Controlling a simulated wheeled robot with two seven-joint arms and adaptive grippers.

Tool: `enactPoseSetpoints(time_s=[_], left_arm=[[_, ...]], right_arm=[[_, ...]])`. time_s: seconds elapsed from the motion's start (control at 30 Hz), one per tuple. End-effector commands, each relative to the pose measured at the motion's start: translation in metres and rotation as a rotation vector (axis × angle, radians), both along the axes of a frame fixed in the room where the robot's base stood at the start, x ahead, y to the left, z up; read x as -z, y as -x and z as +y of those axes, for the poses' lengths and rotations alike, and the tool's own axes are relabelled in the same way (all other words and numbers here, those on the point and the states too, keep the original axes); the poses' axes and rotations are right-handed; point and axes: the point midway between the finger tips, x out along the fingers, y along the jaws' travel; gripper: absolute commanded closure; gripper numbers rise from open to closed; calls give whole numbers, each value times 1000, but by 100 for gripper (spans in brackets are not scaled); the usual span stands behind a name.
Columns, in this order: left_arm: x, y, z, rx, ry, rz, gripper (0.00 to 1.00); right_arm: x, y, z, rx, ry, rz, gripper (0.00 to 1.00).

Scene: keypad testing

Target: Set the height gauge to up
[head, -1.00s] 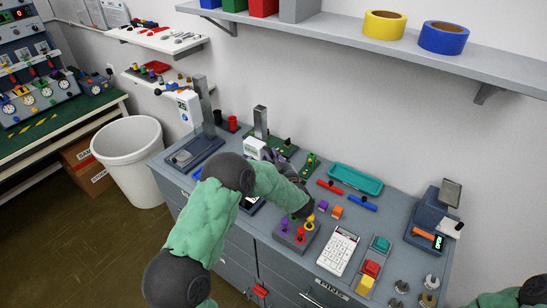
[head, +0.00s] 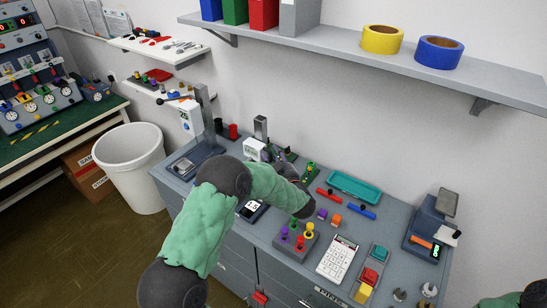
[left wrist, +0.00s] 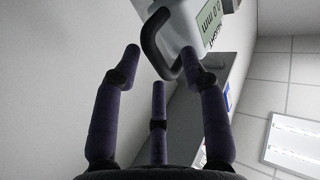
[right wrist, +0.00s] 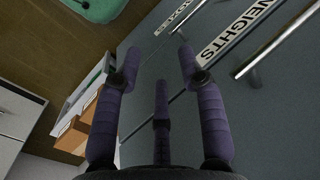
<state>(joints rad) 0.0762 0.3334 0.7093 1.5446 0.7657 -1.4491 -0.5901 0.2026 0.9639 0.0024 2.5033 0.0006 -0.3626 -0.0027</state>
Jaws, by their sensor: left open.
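The height gauge has a white readout box (head: 254,150) on a grey post (head: 260,128) at the back of the bench. In the left wrist view its readout box (left wrist: 205,25) reads 0.0 mm, and its dark loop handle (left wrist: 150,42) hangs in front of the fingers. My left gripper (head: 280,155) is just right of the gauge, partly hidden behind my arm. In the left wrist view my left gripper (left wrist: 160,62) is open, its fingertips close around the handle; contact cannot be told. My right gripper (right wrist: 158,62) is open and empty, near the cabinet front.
A shelf (head: 400,62) overhangs the back. A white bin (head: 130,165) stands left of the bench.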

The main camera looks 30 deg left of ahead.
Motion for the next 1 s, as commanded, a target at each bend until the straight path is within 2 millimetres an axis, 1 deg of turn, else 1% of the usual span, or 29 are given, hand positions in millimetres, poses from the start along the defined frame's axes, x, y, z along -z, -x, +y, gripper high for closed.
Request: enactPoseSetpoints(time_s=[0.17,0.4,0.6,0.73,1.0], left_arm=[[2,5,-7,2,2,4,57],[1,27,-36,4,1,2,57],[0,42,-54,2,1,1,57],[0,46,-59,0,0,0,57],[0,46,-59,0,0,0,57]], right_arm=[[0,0,0,0,0,0,60],[0,0,0,0,0,0,60],[0,0,0,0,0,0,60],[0,0,0,0,0,0,60],[0,0,0,0,0,0,60]])
